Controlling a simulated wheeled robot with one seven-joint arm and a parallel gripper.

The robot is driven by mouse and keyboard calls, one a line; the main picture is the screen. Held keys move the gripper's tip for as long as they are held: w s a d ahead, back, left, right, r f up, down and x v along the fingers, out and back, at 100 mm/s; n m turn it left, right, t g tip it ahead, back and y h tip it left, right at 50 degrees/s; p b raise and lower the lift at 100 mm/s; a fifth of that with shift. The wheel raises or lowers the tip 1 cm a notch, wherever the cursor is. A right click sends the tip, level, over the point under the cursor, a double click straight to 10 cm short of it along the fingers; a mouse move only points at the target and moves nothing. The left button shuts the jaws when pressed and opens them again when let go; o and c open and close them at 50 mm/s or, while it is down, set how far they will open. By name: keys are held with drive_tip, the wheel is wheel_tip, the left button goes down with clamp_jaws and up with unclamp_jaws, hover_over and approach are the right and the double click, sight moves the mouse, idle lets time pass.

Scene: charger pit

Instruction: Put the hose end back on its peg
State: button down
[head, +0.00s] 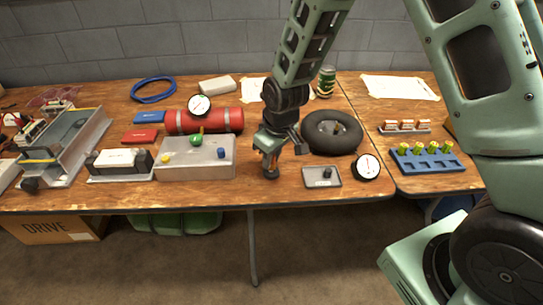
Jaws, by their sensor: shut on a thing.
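My gripper (269,162) points straight down over the front of the wooden table, just right of the grey box with coloured knobs. It is shut on a small dark piece, apparently the hose end (271,174), which is largely hidden by the fingers and close above or at the tabletop; I cannot tell whether it touches. To the right, a small grey plate (313,182) bears a short dark upright part, possibly the peg (327,173). The held piece is apart from it. No hose line can be made out clearly.
The grey knob box (195,170) stands close left of my gripper, with a red tank (232,121) behind. A black tyre (345,136) and a round gauge (367,167) lie to the right. A blue rack (428,165) and a blue coil (153,96) are farther off.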

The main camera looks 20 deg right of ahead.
drive_tip(key=shift+f+b, duration=0.35)
drive_tip(key=shift+f, duration=0.2)
drive_tip(key=c, duration=1.2)
unclamp_jaws()
drive_tip(key=s+r, duration=0.1)
drive_tip(key=r, duration=0.4)
drive_tip(key=s+d+r, duration=0.1)
drive_tip(key=r, duration=0.5)
drive_tip(key=s+r+p, duration=0.1)
drive_tip(key=r, duration=0.5)
drive_tip(key=shift+d, duration=0.25)
drive_tip(key=shift+w, duration=0.1)
drive_tip(key=s+a+r+p, duration=0.2)
drive_tip(key=s, duration=0.6)
drive_tip(key=s+a+r+n+g+p, duration=0.1)
drive_tip(key=s+a+p, duration=0.1)
drive_tip(key=s, duration=0.6)
drive_tip(key=s+a+r+n+g+p, duration=0.1)
drive_tip(key=s+a+r, duration=0.1)
drive_tip(key=s, duration=0.6)
drive_tip(key=shift+a+r+p, duration=0.35)
drive_tip(key=shift+a+p, duration=0.05)
drive_tip(key=shift+a, duration=0.45)
